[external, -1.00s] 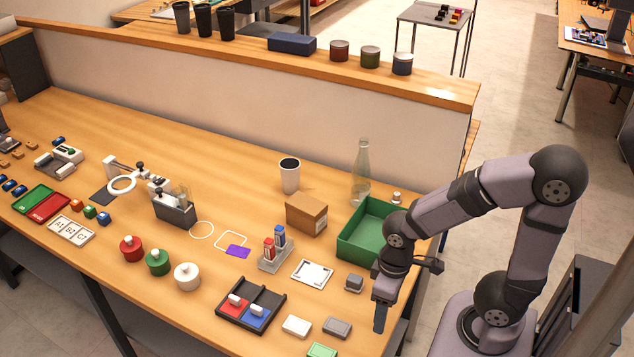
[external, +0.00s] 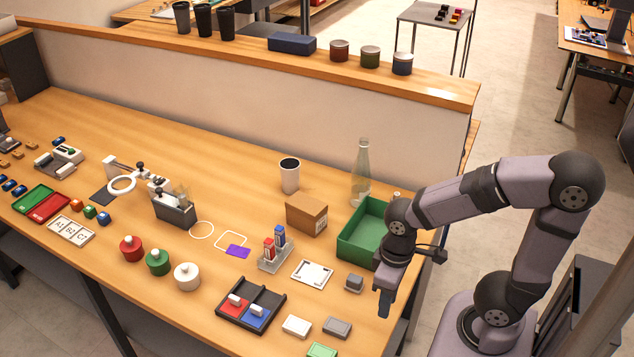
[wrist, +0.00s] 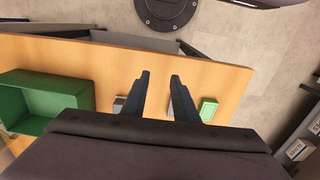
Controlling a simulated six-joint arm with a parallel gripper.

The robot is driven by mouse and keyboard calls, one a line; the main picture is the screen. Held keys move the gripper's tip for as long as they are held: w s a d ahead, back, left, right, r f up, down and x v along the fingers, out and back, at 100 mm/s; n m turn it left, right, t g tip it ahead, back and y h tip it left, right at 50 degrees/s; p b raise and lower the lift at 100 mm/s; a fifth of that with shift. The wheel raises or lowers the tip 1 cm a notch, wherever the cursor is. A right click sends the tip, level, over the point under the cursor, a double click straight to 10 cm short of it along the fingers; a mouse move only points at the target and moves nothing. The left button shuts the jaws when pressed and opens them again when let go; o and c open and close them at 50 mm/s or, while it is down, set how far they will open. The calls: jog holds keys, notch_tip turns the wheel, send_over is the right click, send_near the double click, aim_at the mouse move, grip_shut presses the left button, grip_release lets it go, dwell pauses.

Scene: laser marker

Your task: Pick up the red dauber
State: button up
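A small red bottle with a pale top (external: 269,249), which looks like the red dauber, stands upright in a clear-grey rack (external: 274,263) in the external view. A similar blue bottle (external: 280,236) stands beside it in the rack. My gripper (external: 384,312) is to the right of the rack and well apart from it, near the table's front right edge, pointing down. In the wrist view my gripper (wrist: 160,74) has its two fingers apart with nothing between them. The red bottle does not show in the wrist view.
A green bin (external: 353,240), cardboard box (external: 306,214) and glass bottle (external: 361,180) stand behind. A white square frame (external: 312,273), grey block (external: 354,283) and black tray (external: 241,318) lie nearby. A red round pot (external: 131,248) sits further left.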

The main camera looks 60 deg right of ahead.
notch_tip(320, 180, up, 3)
jog(key=t+b, duration=0.5)
jog(key=t, duration=0.9)
send_near(272, 243)
jog(key=w+r, duration=0.1)
jog(key=w, duration=0.6)
notch_tip(272, 243, down, 3)
jog(key=shift+w+f+t, duration=0.1)
jog(key=shift+w+t, duration=0.05)
jog(key=shift+t, duration=0.15)
jog(key=shift+f, duration=0.35)
jog(key=shift+w, duration=0.1)
jog(key=shift+p+x, duration=0.5)
jog(key=shift+x, duration=0.5)
